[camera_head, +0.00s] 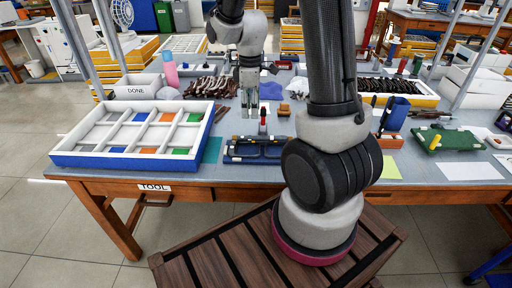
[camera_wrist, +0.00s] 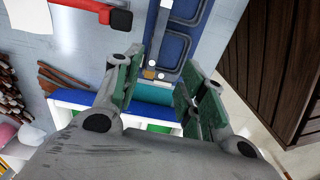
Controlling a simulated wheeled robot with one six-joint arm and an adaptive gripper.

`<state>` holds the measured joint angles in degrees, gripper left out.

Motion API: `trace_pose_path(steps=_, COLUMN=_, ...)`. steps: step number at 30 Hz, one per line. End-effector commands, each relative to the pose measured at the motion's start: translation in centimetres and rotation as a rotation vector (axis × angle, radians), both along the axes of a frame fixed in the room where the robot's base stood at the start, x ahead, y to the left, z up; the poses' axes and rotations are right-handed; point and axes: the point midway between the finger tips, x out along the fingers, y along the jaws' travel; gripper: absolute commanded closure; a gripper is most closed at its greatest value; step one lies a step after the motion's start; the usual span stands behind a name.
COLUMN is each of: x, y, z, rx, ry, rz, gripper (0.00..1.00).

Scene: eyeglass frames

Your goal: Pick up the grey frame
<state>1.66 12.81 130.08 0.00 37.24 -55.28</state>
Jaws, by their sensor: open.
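My gripper (camera_head: 250,112) hangs fingers-down over the table, behind the blue fixture (camera_head: 262,151) near the front edge. In the wrist view, my gripper (camera_wrist: 163,72) has its two green-padded fingers apart, with nothing held between them. The blue fixture (camera_wrist: 169,50) lies below and beyond the fingertips there, with grey rounded outlines on it. I cannot tell whether these outlines are the grey frame or part of the fixture. Brown frames (camera_head: 210,87) lie in a pile at the back left, and dark frames (camera_head: 388,86) lie in a white and yellow tray at the right.
A white and blue compartment tray (camera_head: 62,160) stands left of the fixture. A green board (camera_head: 447,139) and a blue holder (camera_head: 395,113) are at the right. Bare table (camera_head: 225,185) shows along the front edge.

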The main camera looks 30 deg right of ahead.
Motion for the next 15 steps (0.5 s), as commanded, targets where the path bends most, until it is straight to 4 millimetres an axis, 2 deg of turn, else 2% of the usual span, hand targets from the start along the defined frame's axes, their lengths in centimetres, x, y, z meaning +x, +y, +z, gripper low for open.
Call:
trace_pose_path(steps=4, x=0.0, y=0.0, z=-0.8, rx=0.000, ry=0.000, rz=0.040, gripper=0.59)
trace_pose_path(steps=12, x=0.0, y=0.0, z=-5.6, rx=0.000, ry=0.001, rz=0.042, gripper=0.59)
trace_pose_path(steps=15, x=0.0, y=0.0, z=-6.5, rx=0.000, ry=0.000, rz=0.042, gripper=0.59)
